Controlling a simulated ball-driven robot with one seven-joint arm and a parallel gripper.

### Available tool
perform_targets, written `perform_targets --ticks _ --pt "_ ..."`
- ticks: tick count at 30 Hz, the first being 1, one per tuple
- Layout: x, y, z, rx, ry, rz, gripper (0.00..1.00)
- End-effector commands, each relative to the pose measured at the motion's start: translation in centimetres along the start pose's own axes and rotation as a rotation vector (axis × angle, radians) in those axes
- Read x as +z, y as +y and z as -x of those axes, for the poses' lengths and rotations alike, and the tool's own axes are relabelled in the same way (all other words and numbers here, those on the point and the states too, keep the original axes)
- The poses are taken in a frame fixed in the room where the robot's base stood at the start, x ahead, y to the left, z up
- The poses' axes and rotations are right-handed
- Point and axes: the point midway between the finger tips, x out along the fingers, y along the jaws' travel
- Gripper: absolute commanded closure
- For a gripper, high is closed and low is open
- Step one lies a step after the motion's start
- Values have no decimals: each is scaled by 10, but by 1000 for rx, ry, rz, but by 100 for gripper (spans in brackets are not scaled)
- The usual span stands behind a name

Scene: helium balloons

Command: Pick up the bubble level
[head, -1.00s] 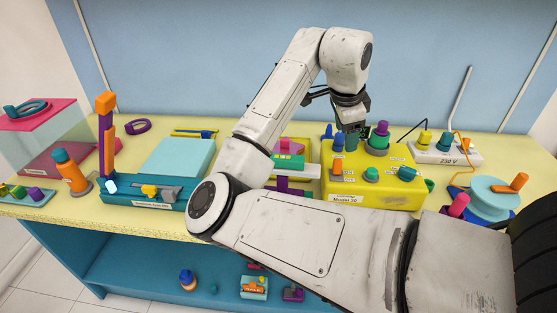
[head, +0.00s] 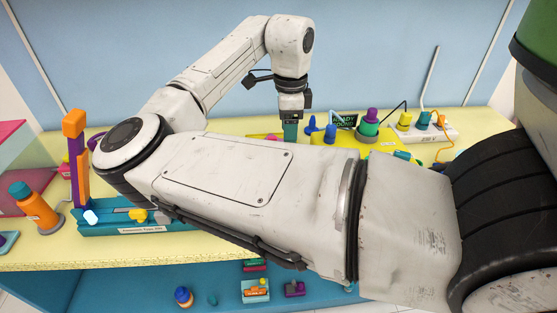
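I cannot pick out the bubble level with certainty in the head view; my arm covers much of the bench. My gripper (head: 290,122) points down above the back of the bench, left of the yellow unit's blue knobs. A teal shape shows at its lower end. I cannot tell whether this is its fingers, something held, or something behind. The finger gap is too small to read.
A yellow unit (head: 372,140) bears a green-and-purple knob (head: 368,122) and a dark display (head: 344,121). A power strip (head: 440,134) with plugs is at the right. An orange bottle (head: 36,208) and an orange-purple post (head: 76,150) stand left. A blue shelf (head: 130,286) lies below.

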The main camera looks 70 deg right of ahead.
Motion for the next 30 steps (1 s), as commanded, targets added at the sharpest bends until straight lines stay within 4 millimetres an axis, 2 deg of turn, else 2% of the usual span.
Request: perform_targets --ticks 3,11,19,28,30 --pt "0 0 -16 1 1 2 36" --pt "1 0 -35 1 0 3 36" --pt "0 -2 -72 1 1 3 36" --pt "0 -2 -79 0 0 3 36" --pt "0 -2 -79 0 0 3 41"
